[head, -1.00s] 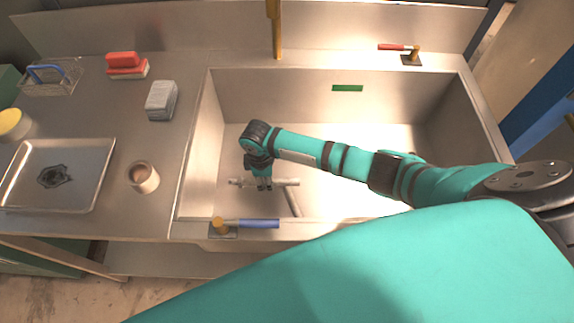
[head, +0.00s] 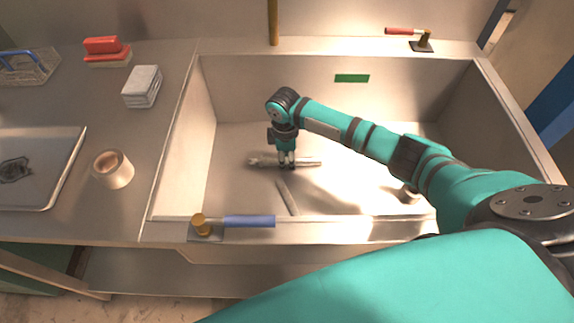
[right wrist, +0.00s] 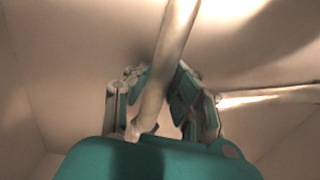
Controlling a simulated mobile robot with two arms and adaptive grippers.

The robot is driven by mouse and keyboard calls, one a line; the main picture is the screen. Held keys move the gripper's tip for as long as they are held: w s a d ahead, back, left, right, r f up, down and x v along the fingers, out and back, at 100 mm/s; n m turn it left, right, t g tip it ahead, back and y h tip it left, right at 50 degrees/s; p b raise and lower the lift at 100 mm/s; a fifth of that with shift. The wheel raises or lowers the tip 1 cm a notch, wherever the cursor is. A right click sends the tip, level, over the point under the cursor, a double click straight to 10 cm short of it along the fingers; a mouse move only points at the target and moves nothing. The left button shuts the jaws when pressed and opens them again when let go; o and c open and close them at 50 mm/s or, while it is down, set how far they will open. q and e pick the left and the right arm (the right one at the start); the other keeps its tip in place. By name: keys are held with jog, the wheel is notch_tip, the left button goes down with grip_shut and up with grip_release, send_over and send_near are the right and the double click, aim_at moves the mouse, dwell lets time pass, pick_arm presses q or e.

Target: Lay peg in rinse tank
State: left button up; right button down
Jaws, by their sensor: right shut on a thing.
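A pale metal rod, the peg (head: 307,161), lies crosswise in the grip of my right gripper (head: 287,165), inside the rinse tank (head: 225,140). The gripper points down and is shut around the rod's middle, and both ends stick out. In the right wrist view the peg (right wrist: 172,50) runs between the two fingers of the gripper (right wrist: 160,95). The peg is low in the tank; I cannot tell whether it touches the floor. A second thin rod (head: 287,197) lies on the tank floor nearer the front wall. My left gripper is not in view.
A blue-handled tap (head: 248,221) sits on the front rim and a red-handled tap (head: 405,31) on the back rim. A short round fitting (head: 408,194) stands at the tank's right. A cup (head: 113,170), grey block (head: 142,87) and tray (head: 65,170) are on the left counter.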

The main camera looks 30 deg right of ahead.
jog(key=shift+r, duration=0.1)
jog(key=c, duration=1.6)
grip_release()
jog(key=shift+f, duration=0.25)
jog(key=o, duration=0.4)
jog(key=shift+o, duration=0.2)
notch_tip(320, 180, up, 12)
jog(key=p, duration=0.1)
jog(key=shift+a+r+p, duration=0.2)
jog(key=shift+a+p, duration=0.05)
jog(key=shift+p, duration=0.1)
jog(key=shift+w, duration=0.1)
